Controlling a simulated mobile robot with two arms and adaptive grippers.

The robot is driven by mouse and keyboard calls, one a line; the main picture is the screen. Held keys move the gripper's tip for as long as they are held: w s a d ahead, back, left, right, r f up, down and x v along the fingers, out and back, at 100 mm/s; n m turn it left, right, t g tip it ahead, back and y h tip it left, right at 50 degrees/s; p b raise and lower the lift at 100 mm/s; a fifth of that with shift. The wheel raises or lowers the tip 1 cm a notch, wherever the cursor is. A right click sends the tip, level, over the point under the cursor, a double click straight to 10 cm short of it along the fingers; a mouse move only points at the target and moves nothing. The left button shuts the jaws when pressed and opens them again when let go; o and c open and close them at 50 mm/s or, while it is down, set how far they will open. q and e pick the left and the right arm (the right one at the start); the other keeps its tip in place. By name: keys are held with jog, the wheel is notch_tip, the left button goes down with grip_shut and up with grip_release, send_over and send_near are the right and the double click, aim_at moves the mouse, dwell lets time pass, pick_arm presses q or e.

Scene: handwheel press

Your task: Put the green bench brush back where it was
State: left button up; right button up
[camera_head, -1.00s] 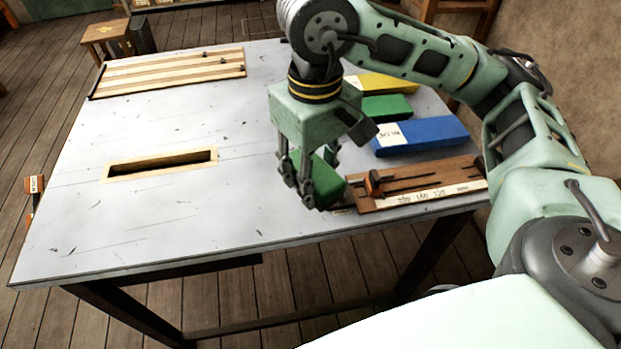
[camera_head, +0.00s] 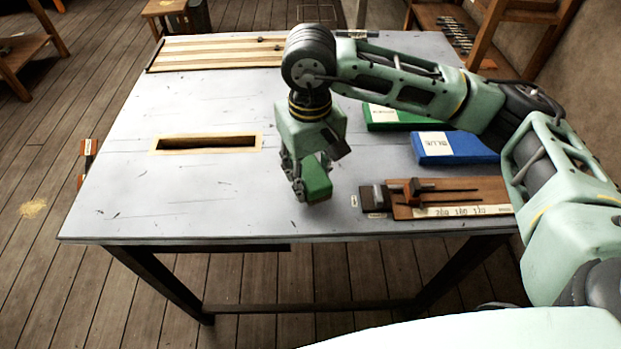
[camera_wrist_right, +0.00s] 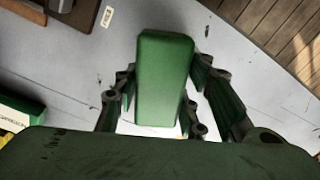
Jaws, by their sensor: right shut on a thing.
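The green bench brush (camera_head: 317,178) is a green block held by my right gripper (camera_head: 303,186) over the front middle of the table. My left gripper is not in view.
A wooden board with a scale (camera_head: 463,211) and a dark pad beside it (camera_head: 377,198) lie right of the brush. A blue box (camera_head: 455,149) and green box (camera_head: 388,120) lie behind. A wood-framed slot (camera_head: 207,143) is at left. The front left tabletop is clear.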

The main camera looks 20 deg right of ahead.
notch_tip(320, 180, down, 2)
jog(key=shift+s+f+p, duration=0.1)
jog(key=shift+f+p, duration=0.15)
jog(key=shift+p, duration=0.15)
jog(key=shift+f, duration=0.35)
jog(key=shift+f+b, duration=0.25)
jog(key=shift+b, duration=0.1)
jog(key=o, duration=1.1)
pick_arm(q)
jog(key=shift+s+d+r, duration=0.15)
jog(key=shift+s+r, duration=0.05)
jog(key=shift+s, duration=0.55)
pick_arm(e)
jog(key=shift+r, duration=0.1)
